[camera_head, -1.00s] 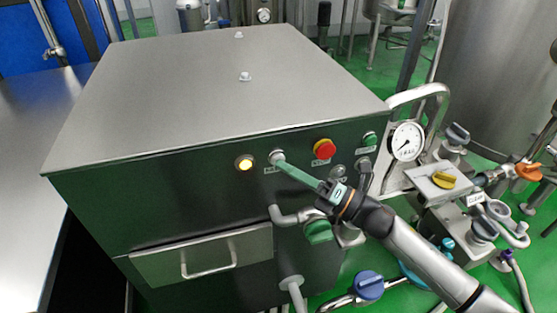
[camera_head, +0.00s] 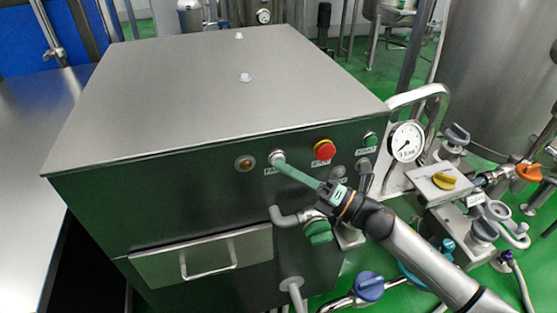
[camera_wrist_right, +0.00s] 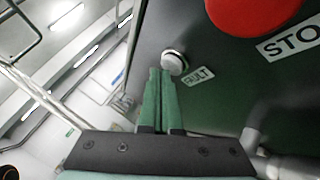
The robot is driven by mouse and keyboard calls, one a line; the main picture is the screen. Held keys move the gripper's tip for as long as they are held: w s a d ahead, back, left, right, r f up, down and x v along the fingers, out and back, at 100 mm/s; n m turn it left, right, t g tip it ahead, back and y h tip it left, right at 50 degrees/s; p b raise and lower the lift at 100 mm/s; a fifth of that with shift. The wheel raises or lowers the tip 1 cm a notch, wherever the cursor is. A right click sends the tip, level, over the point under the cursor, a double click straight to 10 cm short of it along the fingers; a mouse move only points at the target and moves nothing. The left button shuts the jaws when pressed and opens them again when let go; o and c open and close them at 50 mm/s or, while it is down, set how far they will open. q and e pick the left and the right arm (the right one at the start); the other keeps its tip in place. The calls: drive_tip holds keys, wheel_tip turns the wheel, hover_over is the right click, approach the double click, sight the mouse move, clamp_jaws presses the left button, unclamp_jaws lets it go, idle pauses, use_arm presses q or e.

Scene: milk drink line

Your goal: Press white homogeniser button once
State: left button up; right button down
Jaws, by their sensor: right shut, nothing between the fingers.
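The white button (camera_head: 276,156) sits on the dark front panel of the steel-topped homogeniser (camera_head: 185,190). My right gripper (camera_head: 282,165) is shut and empty, its green fingers pointing at the button. The fingertips cover the button's lower right in the head view; they touch it or are very close. In the right wrist view the white button (camera_wrist_right: 174,61) shows just beyond the closed fingertips (camera_wrist_right: 161,73), beside a label that seems to read FAULT. The round amber lamp (camera_head: 245,163) left of the button is dark. My left gripper is not in view.
A red stop button (camera_head: 324,150) and a green button (camera_head: 370,139) sit to the right on the same panel. A drawer handle (camera_head: 208,272) projects lower left.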

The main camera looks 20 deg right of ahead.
drive_tip(key=shift+s, duration=0.5)
drive_tip(key=s+p, duration=0.1)
drive_tip(key=s, duration=0.4)
drive_tip(key=shift+d, duration=0.15)
idle(0.8)
